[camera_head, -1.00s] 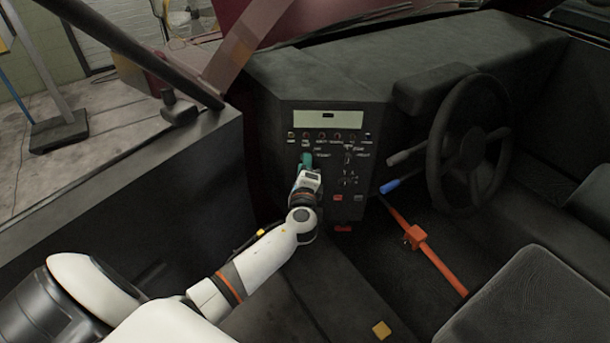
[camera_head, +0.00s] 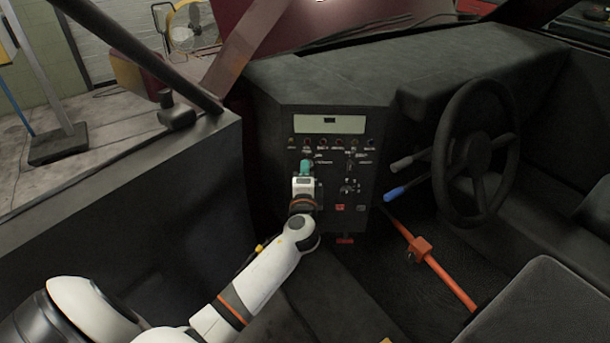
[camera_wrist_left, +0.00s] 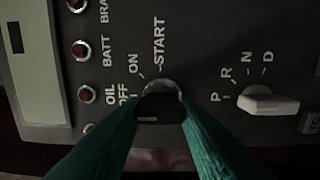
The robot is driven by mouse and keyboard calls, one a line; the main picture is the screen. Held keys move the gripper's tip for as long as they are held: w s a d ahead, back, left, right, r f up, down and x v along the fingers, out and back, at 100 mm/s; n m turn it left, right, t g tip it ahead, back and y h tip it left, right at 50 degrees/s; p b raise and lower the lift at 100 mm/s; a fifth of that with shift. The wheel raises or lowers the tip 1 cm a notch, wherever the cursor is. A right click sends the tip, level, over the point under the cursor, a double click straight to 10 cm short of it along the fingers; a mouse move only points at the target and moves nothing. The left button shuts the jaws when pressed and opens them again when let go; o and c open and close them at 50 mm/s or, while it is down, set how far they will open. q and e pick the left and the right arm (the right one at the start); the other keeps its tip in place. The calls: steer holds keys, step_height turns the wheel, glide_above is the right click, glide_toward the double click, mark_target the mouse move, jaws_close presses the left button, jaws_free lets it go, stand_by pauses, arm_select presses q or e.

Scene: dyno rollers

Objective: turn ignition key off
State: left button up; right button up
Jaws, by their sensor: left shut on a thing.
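The ignition key (camera_wrist_left: 160,106) sits in its round switch on the dash panel, with the printed words OFF, ON and START around it in the left wrist view. My left gripper (camera_head: 306,165) reaches the panel from below in the head view. Its two teal fingers (camera_wrist_left: 160,122) lie on either side of the key's dark head and are shut on it. The fingers hide part of the switch and part of the OFF label. I cannot tell which label the key points to. My right gripper is in neither view.
A white selector knob (camera_wrist_left: 266,101) marked P, R, N, D is close to the right of the key in the wrist view. Red indicator lamps (camera_wrist_left: 81,50) line the panel. The steering wheel (camera_head: 475,150) and a blue-tipped stalk (camera_head: 398,191) are to the right.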

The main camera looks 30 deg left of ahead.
arm_select(q)
steer(key=shift+f, duration=0.1)
steer(key=o, duration=1)
steer(key=shift+s+d, duration=0.1)
steer(key=b+v, duration=0.1)
steer(key=v, duration=1.1)
